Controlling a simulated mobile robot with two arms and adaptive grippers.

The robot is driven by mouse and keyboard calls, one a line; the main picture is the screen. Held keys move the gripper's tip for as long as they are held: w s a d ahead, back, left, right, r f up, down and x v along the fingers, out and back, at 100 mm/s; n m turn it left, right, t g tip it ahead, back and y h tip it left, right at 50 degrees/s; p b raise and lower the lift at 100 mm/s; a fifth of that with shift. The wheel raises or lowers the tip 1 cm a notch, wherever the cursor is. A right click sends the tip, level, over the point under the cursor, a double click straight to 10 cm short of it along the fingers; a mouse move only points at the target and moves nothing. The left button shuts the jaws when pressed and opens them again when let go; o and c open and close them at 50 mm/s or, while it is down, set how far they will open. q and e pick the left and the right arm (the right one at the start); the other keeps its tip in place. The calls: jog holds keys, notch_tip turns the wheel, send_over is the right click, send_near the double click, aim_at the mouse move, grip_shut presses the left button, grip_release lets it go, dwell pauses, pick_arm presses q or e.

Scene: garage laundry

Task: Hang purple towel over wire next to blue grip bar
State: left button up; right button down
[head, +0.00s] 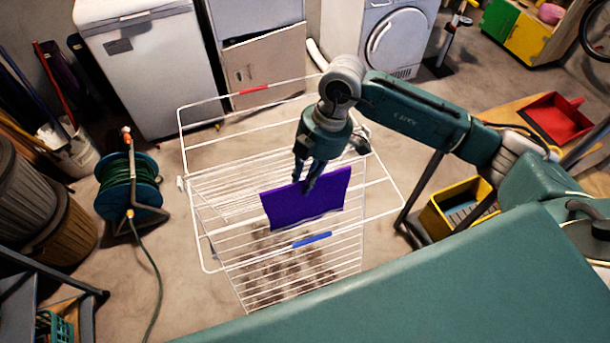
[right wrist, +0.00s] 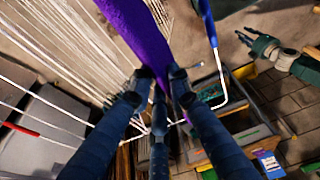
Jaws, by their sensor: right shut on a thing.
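The purple towel (head: 312,204) hangs from my right gripper (head: 308,186), which is shut on its upper edge. The towel is spread flat above the white wire drying rack (head: 207,243), close to its front part. In the right wrist view the towel (right wrist: 138,32) runs from between the fingertips (right wrist: 160,76). The blue grip bar (head: 312,240) is on the rack's near wire, just below the towel in the head view. It also shows in the right wrist view (right wrist: 208,24). I cannot tell whether the towel touches a wire. My left gripper (right wrist: 254,42) appears small and apart.
A red grip bar (head: 254,90) marks the rack's far wire. A green hose reel (head: 128,188) stands left of the rack. A yellow crate (head: 452,208) is to the right. A white appliance (head: 140,65) and a washer (head: 395,40) stand behind.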

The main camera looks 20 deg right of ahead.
aim_at(305, 201)
jog(key=shift+f+b, duration=3.3)
jog(key=shift+f, duration=1.75)
